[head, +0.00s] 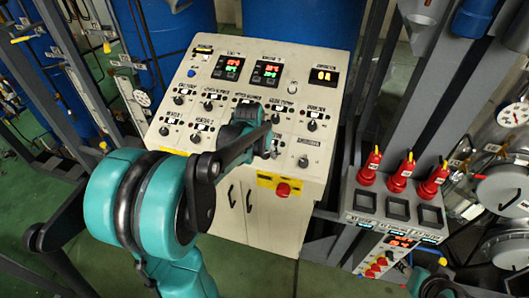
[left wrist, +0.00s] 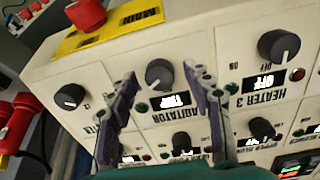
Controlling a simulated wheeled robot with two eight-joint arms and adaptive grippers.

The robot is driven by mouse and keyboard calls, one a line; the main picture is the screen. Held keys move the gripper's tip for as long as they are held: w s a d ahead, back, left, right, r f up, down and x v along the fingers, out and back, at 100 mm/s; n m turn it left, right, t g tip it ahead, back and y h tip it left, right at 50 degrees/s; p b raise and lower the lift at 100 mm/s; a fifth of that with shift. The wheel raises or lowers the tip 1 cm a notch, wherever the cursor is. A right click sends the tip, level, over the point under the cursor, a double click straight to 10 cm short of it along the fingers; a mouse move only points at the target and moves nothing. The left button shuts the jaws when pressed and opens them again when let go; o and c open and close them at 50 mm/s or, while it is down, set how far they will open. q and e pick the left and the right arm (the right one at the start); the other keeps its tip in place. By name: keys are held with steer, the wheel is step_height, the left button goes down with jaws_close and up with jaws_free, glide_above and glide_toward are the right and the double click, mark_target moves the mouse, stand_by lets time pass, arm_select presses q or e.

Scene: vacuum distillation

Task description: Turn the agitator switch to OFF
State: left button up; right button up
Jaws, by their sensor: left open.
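The agitator switch (left wrist: 160,73) is a dark round knob on the cream control panel, above an upside-down AGITATOR label (left wrist: 168,113) in the left wrist view. A small lit display sits by the label, its text too small to read surely. My left gripper (left wrist: 160,80) is open, with one finger on each side of the knob. I cannot tell whether they touch it. In the head view my left gripper (head: 268,138) is over the lower middle of the panel and hides the switch.
The heater 3 knob (left wrist: 278,46) is to the right of the agitator. Another knob (left wrist: 69,97) is to its left. A red button (left wrist: 87,14) sits on a yellow MAIN plate nearby.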

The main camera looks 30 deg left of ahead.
arm_select(q)
steer(key=shift+f, duration=0.1)
jaws_close()
steer(key=c, duration=1.1)
jaws_free()
steer(key=shift+n, duration=0.4)
steer(key=shift+c, duration=0.2)
steer(key=n+b, duration=0.1)
steer(key=n, duration=0.3)
steer(key=shift+n, duration=0.4)
steer(key=n+b, duration=0.1)
steer(key=n, duration=0.5)
steer(key=shift+d, duration=0.1)
steer(key=shift+n, duration=0.3)
